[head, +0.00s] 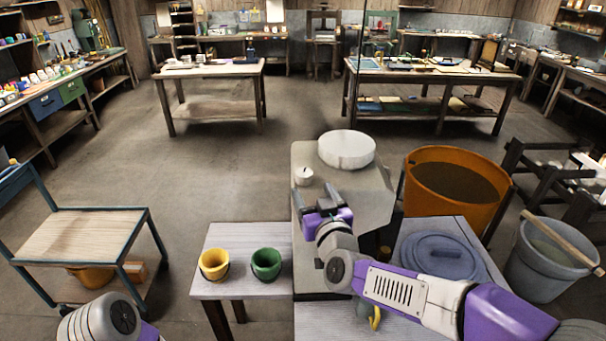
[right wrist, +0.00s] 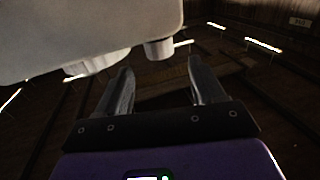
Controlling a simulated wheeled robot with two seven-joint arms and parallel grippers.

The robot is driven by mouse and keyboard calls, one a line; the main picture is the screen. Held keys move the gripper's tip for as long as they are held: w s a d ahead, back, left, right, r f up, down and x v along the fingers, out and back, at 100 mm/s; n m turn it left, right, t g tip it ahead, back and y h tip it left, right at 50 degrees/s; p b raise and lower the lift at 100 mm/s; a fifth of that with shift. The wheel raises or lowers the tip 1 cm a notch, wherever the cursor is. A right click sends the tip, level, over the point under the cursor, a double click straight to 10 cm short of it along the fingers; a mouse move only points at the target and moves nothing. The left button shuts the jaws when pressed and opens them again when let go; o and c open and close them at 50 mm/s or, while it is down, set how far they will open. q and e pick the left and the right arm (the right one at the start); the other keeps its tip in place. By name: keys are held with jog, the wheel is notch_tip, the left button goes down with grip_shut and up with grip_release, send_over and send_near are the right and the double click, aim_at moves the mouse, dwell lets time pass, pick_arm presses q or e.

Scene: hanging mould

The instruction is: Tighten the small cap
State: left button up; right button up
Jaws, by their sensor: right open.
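The small white cap (head: 303,176) sits on the grey hanging mould (head: 372,195), near its left edge. A large round white cap (head: 346,150) is beside it, farther back. My right gripper (head: 318,198) is just in front of the small cap, with its fingers pointing toward it. In the right wrist view, the gripper (right wrist: 159,72) is open and empty. The small cap (right wrist: 159,49) shows just beyond and between the fingertips, apart from them. The large cap (right wrist: 95,64) is to its left. My left gripper is out of view; only part of that arm shows.
A yellow pot (head: 214,264) and a green pot (head: 266,264) stand on a small table (head: 240,240) at front left. An orange tub (head: 450,215), a grey lid (head: 440,253) and a grey bucket (head: 550,265) are at right. The floor behind the mould is clear.

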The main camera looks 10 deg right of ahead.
aim_at(304, 172)
jog(key=shift+w+r, duration=0.1)
jog(key=shift+w, duration=0.15)
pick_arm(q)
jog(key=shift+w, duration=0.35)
pick_arm(e)
jog(key=shift+w+a, duration=0.15)
jog(key=shift+w, duration=1.15)
jog(key=shift+w+a, duration=0.2)
jog(key=shift+w, duration=1.05)
jog(key=shift+w+a, duration=0.15)
jog(key=shift+w, duration=1.15)
